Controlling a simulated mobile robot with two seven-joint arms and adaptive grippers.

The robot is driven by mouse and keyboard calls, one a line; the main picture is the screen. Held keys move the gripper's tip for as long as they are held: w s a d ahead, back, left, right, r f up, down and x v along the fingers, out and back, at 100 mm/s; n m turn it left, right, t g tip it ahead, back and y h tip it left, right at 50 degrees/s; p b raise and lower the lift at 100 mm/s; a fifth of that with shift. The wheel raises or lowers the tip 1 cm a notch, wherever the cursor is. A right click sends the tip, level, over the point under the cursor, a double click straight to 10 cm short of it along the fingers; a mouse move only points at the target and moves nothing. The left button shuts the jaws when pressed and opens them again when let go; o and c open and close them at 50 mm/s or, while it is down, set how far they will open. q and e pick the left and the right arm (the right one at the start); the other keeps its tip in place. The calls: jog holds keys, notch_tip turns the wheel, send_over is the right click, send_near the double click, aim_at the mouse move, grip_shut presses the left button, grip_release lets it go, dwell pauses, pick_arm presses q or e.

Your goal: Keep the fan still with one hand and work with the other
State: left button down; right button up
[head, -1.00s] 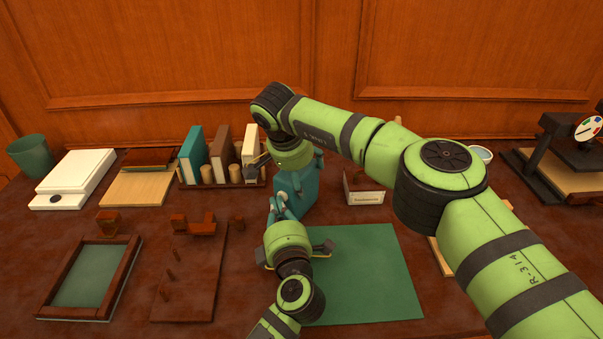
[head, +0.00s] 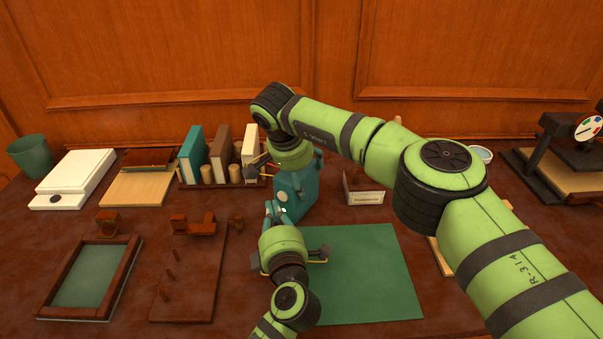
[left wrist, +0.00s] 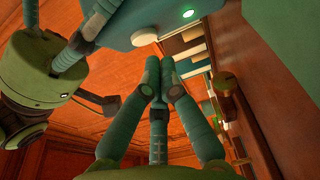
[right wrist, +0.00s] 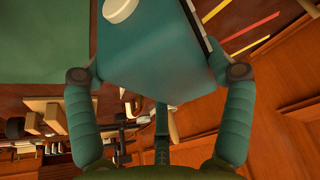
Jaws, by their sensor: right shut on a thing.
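The fan is a teal box (head: 296,194) standing at the back edge of the green mat (head: 385,275). Its face carries a white round knob (left wrist: 145,37) and a small lit green light (left wrist: 189,13). My right gripper (head: 298,170) comes down from above and is shut on the fan; in the right wrist view its fingers sit on both sides of the teal body (right wrist: 155,55). My left gripper (head: 271,208) is in front of the fan's face, its fingers (left wrist: 168,68) closed together with nothing visible between them, close to the knob. Whether they touch the fan is unclear.
Books (head: 192,153) stand in a rack behind left. A wooden board with pegs (head: 190,290) and a framed tray (head: 128,268) lie left. A small labelled box (head: 365,198) stands right of the fan. The mat's right part is clear.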

pick_arm(q)
jog(key=shift+s+a, duration=0.8)
jog(key=shift+s, duration=0.35)
jog(key=shift+s+a, duration=0.8)
jog(key=shift+s, duration=0.35)
pick_arm(e)
jog(key=o, duration=1.6)
